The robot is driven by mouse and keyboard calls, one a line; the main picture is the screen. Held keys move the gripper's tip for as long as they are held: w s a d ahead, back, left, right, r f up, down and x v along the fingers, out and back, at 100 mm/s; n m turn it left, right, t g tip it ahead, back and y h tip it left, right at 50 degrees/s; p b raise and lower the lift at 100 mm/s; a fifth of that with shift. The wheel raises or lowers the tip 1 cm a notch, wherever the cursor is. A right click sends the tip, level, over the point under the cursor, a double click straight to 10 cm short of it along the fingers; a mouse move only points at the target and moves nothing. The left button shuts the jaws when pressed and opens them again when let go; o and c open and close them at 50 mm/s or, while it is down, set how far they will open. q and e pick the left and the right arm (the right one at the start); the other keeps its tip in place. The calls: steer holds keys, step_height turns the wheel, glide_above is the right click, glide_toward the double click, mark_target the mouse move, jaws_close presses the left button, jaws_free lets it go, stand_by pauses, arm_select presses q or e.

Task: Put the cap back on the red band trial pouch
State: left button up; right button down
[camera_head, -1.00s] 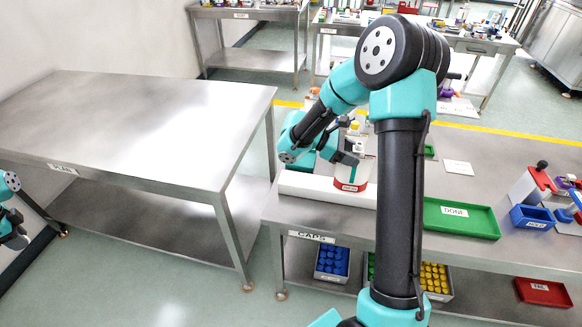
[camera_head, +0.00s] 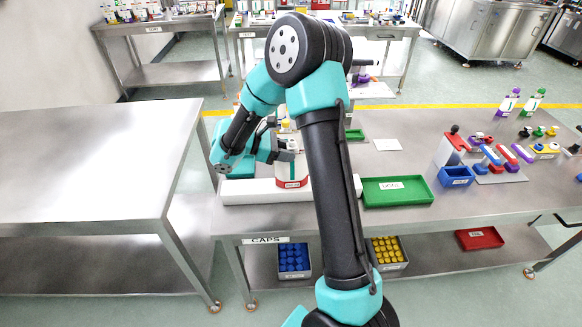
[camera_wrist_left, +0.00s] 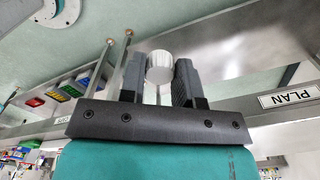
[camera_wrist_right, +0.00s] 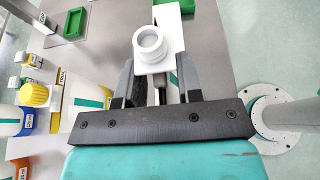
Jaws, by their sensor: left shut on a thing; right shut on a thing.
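The red band pouch (camera_head: 292,183) is white with a red stripe low down and stands at the white rail on the bench, partly hidden by my right arm. My right gripper (camera_head: 283,152) is at its upper part. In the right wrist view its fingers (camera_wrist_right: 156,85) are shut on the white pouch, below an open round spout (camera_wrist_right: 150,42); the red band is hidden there. In the left wrist view my left gripper (camera_wrist_left: 159,82) is shut on a white ridged cap (camera_wrist_left: 160,67), held in the air away from the pouch. The left gripper is outside the head view.
A yellow-capped pouch (camera_wrist_right: 60,98) stands close to the right gripper. A long white rail (camera_head: 250,192) lies along the bench front, and a green tray (camera_head: 420,192) is right of my arm. Blue caps (camera_head: 294,259) and yellow caps (camera_head: 388,251) sit in bins below. An empty steel table (camera_head: 90,165) is at left.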

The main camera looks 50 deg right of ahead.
steer(key=shift+r, duration=0.15)
step_height(320, 180, up, 18)
stand_by(0.5)
stand_by(0.6)
